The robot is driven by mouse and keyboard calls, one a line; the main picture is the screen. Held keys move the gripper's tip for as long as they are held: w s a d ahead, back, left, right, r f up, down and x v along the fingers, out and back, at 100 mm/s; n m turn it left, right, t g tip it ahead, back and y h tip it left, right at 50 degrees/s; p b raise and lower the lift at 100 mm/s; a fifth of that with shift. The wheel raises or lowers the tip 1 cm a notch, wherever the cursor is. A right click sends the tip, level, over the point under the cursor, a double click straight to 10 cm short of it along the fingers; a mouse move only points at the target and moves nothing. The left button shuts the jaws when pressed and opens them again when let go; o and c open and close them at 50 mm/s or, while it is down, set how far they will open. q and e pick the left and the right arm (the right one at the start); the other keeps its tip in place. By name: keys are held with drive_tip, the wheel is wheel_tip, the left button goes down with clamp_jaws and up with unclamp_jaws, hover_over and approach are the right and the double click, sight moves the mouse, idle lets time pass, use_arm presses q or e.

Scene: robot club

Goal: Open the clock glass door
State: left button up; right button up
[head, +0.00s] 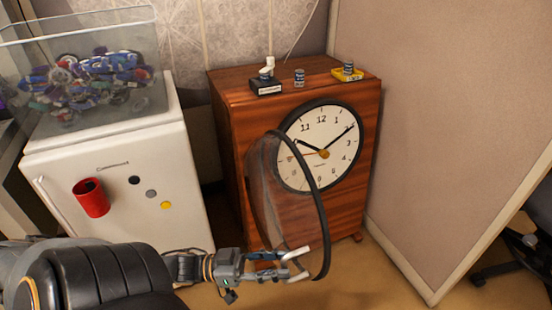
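The clock (340,140) has a white round face set in a reddish wooden cabinet. Its round glass door (285,205) has a black rim and stands swung outward, hinged at the left of the face. The right part of the face is uncovered; the door overlaps its left edge in the view. My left gripper (297,265) is at the lower part of the door, close to the rim. Its pale fingertips are apart, so it looks open. Whether a finger touches the glass or rim is unclear. My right gripper is not in view.
A white fridge (115,165) with a red cup (91,198) on its front stands at the left, under a clear bin (140,75) of small parts. Small items, including a yellow tray (348,75), sit on the cabinet (235,88). A beige partition (440,120) closes the right side.

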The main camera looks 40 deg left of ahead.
use_arm(q)
drive_tip(key=shift+s, duration=0.1)
drive_tip(key=v, duration=1.2)
drive_tip(key=shift+f, duration=0.1)
